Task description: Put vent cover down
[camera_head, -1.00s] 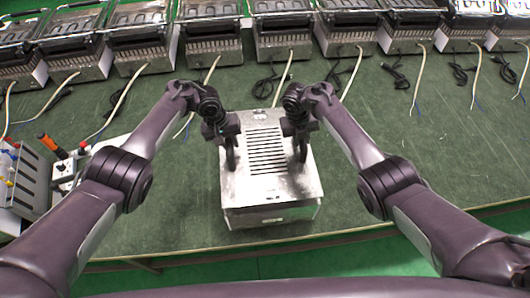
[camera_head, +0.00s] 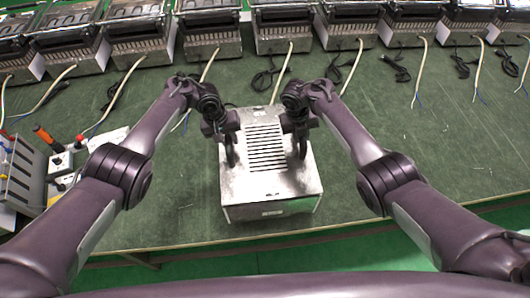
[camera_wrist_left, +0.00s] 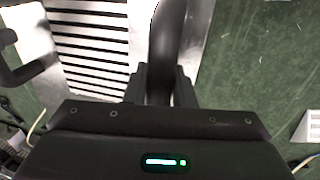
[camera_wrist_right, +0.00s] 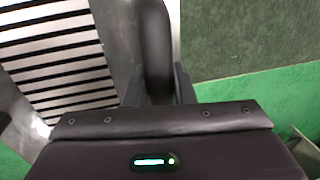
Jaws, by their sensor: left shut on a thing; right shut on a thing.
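The vent cover (camera_head: 266,185) is a bare metal panel with a row of dark slots and two black handles. It is over the green bench in the middle of the head view, on top of a metal box shape with a label on its front face. My left gripper (camera_head: 229,140) is shut on the left black handle (camera_wrist_left: 166,45). My right gripper (camera_head: 299,136) is shut on the right black handle (camera_wrist_right: 153,50). The slots also show in both wrist views. I cannot tell whether the underside touches the bench.
A row of metal heating units (camera_head: 212,35) stands along the back, with white and black cables (camera_head: 281,75) lying in front. A grey control panel (camera_head: 20,175) and an orange-handled tool (camera_head: 46,138) are at the left. The bench (camera_head: 440,150) is clear at the right.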

